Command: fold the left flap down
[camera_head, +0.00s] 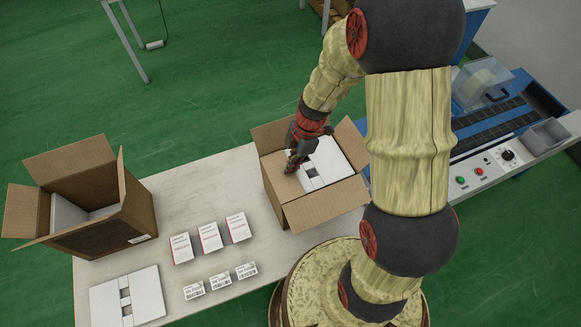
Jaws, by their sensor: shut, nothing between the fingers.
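An open cardboard box (292,213) stands on the table, with a white slotted insert (329,160) inside. Its left flap (271,177) is at the left side, close to my gripper. The back flap (273,134), right flap (349,143) and front flap (326,204) spread outward. My gripper (291,168) is shut and empty, pointing down at the left side of the box opening. I cannot tell whether its fingertips touch the left flap or the insert.
Another open cardboard box (120,225) stands at the table's left end. Several small white cartons (209,237) and a white slotted panel (128,299) lie on the table (166,273) between and in front. A blue conveyor machine (482,165) stands close on the right.

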